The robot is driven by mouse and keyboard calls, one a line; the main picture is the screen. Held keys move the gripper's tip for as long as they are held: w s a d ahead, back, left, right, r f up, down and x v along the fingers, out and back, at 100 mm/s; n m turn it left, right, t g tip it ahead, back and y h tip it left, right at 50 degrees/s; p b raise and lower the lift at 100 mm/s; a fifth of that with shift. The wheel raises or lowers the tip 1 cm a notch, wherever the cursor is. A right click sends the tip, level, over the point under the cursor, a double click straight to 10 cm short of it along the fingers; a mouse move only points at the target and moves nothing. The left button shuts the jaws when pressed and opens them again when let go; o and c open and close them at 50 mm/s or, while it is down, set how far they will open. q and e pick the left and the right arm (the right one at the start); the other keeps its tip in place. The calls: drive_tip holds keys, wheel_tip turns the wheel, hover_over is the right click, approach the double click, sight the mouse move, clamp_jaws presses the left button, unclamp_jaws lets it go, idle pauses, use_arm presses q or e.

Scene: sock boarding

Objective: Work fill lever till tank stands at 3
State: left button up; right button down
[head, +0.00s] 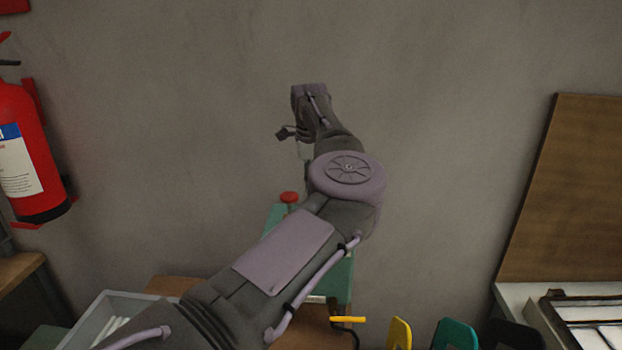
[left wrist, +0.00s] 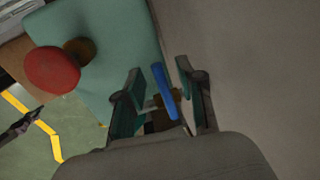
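A teal machine box (head: 340,280) stands against the wall, largely hidden behind my left arm. It has a red knob (head: 289,197) on top, which also shows in the left wrist view (left wrist: 52,70). In the left wrist view, a blue lever handle (left wrist: 164,90) sticks up beside the teal box (left wrist: 105,45). My left gripper (left wrist: 160,84) is open, its two fingers on either side of the blue handle with gaps visible. In the head view, the blue handle and most of this gripper are hidden. No tank level reading is visible. My right gripper is not identifiable.
A yellow handle (head: 347,320) sticks out low at the box's front. A grey bin (head: 95,318) with white items is at lower left. A fire extinguisher (head: 30,150) hangs at left. Yellow, green and black upright pieces (head: 455,334) stand at lower right, near a wooden board (head: 570,190).

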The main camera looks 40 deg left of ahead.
use_arm(q)
wheel_tip(320, 180, up, 12)
drive_tip(key=s+d, duration=0.1)
drive_tip(key=shift+s+d, duration=0.2)
drive_tip(key=shift+s, duration=0.2)
drive_tip(key=shift+f, duration=0.25)
idle(0.3)
